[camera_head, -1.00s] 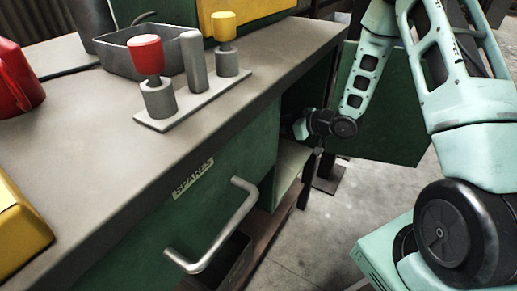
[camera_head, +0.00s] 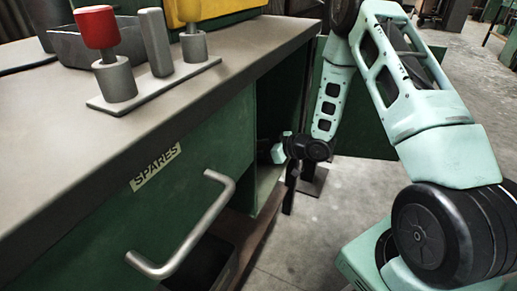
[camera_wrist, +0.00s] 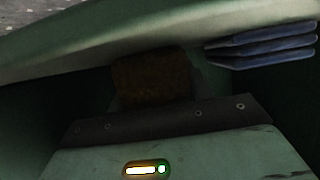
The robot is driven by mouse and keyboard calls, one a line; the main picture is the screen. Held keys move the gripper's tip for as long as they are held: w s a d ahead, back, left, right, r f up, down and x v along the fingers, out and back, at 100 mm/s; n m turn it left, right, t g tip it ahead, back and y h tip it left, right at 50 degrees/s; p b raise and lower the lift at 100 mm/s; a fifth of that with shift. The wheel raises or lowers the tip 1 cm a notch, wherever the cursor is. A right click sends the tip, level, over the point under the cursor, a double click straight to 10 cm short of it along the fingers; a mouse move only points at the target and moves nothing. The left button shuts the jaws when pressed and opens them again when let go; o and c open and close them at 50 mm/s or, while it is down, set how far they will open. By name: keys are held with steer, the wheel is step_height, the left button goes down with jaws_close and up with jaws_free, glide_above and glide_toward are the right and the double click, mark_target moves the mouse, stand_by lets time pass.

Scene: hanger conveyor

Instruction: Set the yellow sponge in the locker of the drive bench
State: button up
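The locker (camera_head: 270,105) is the dark open compartment at the right end of the green drive bench (camera_head: 60,125). My gripper (camera_head: 276,153) reaches in through its opening, and the fingers are hidden in the head view. In the wrist view, the sponge (camera_wrist: 152,76) is a dim brownish-yellow block directly beyond the dark front edge of my gripper. The sponge's lower part is covered by that edge. The fingers do not show clearly, so I cannot tell whether they grip the sponge or whether it rests on the locker floor.
The green locker door (camera_head: 365,110) stands open behind my arm. A stack of blue flat items (camera_wrist: 262,46) lies at the upper right of the wrist view. The SPARES drawer has a protruding handle (camera_head: 195,235). A peg stand (camera_head: 150,90) is on the benchtop.

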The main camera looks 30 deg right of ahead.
steer(key=o, duration=0.4)
steer(key=shift+c, duration=0.2)
steer(key=shift+r, duration=0.2)
steer(key=p+v, duration=0.4)
steer(key=v, duration=0.6)
steer(key=shift+s+d+r, duration=0.1)
steer(key=shift+s+r, duration=0.05)
steer(key=shift+v, duration=0.75)
steer(key=shift+s, duration=0.15)
